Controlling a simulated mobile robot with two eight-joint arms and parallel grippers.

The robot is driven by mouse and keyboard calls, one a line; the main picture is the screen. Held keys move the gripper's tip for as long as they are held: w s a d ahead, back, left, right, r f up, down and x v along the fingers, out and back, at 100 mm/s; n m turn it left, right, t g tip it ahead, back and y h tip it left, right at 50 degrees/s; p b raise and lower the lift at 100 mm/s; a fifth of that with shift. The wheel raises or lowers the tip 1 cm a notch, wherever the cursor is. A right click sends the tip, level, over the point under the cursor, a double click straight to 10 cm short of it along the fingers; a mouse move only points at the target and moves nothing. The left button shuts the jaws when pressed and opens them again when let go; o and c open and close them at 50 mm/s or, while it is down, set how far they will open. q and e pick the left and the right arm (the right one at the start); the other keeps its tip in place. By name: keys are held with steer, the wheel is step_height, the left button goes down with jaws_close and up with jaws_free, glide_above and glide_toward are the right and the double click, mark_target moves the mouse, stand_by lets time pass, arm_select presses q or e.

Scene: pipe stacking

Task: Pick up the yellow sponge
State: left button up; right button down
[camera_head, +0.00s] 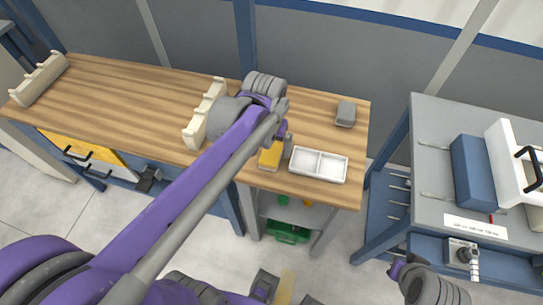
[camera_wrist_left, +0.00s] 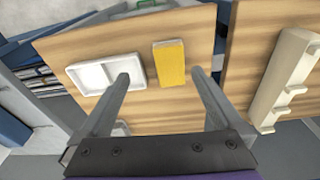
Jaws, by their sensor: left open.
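The yellow sponge (camera_head: 269,158) lies on the wooden table near its front edge, just left of the white two-part tray. It also shows in the left wrist view (camera_wrist_left: 170,66), flat on the wood. My left gripper (camera_head: 284,146) is over the table by the sponge, partly hidden behind its own arm in the head view. In the left wrist view my left gripper (camera_wrist_left: 160,75) is open and empty, with the sponge appearing between its two fingers, nearer the right one.
The white tray (camera_head: 318,164) is close to the sponge's right. A cream rack (camera_head: 201,120) stands to the left, and another (camera_head: 39,78) at the far left end. A grey block (camera_head: 346,113) lies at the back right. A grey workbench (camera_head: 432,130) stands to the right, across a gap.

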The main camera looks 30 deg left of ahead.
arm_select(q)
steer(key=g, duration=0.1)
glide_toward(271, 152)
steer(key=shift+w+n+g, duration=0.1)
steer(key=shift+n+g, duration=0.2)
step_height(271, 152, down, 10)
steer(key=shift+w+f+b, duration=0.15)
steer(key=shift+f+b, duration=0.1)
steer(key=shift+b, duration=0.35)
steer(key=c, duration=1.4)
step_height(271, 152, up, 10)
steer(key=shift+r+p, duration=0.1)
steer(key=shift+p, duration=0.3)
